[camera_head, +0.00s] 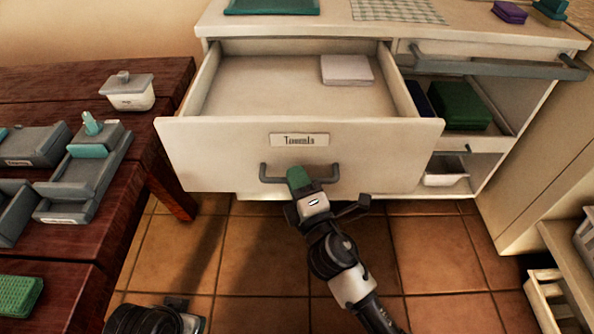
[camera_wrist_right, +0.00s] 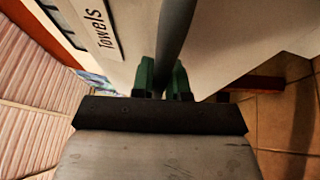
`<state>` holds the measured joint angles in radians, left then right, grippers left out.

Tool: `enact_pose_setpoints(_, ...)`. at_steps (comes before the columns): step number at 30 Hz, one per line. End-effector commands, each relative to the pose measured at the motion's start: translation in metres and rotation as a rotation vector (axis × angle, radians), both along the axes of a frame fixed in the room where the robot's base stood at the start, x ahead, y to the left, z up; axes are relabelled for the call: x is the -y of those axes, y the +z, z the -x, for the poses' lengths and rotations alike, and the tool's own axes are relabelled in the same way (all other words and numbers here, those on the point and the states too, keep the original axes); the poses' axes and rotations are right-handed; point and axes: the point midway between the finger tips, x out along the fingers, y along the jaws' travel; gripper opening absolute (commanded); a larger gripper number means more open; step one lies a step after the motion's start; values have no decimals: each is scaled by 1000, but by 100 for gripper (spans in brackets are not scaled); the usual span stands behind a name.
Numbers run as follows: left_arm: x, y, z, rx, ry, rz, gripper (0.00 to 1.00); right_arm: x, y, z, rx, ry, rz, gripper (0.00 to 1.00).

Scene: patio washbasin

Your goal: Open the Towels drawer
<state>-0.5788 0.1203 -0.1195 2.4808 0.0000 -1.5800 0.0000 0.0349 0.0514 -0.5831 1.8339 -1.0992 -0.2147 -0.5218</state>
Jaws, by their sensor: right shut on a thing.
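The Towels drawer (camera_head: 225,150) is pulled well out of the white cabinet. Its front bears a label reading Towels (camera_head: 300,140), which also shows in the right wrist view (camera_wrist_right: 97,22). A pale folded cloth (camera_head: 347,70) lies inside at the back right. My right gripper (camera_head: 299,180) is shut on the grey bar handle (camera_head: 328,178) near its middle. In the right wrist view the green fingertips (camera_wrist_right: 162,78) sit on both sides of the handle bar (camera_wrist_right: 174,40). My left gripper is not clearly in view; a dark part of mine shows at the bottom left.
A dark red wooden table (camera_head: 150,85) stands at the left with grey trays (camera_head: 85,175) and a lidded white container (camera_head: 127,92). An open cabinet bay at the right holds a green folded stack (camera_head: 460,107). A shelf (camera_head: 570,250) stands at lower right. Tiled floor is clear below.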

Motion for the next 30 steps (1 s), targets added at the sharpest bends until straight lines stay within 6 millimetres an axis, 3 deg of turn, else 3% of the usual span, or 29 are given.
enact_pose_setpoints(11,0,0,0,0,-1,-1,47,0,-1,1,-1,-1,1,0)
enact_pose_setpoints(12,0,0,0,0,-1,0,47,0,-1,1,-1,-1,1,21)
enact_pose_setpoints(16,0,0,0,0,-1,0,47,0,0,1,-1,-1,1,39)
enact_pose_setpoints(25,0,0,0,-1,-1,0,47,1,-1,3,-1,0,0,39)
enact_pose_setpoints(30,0,-2,0,-1,-1,0,47,9,-6,20,-4,-1,-1,39)
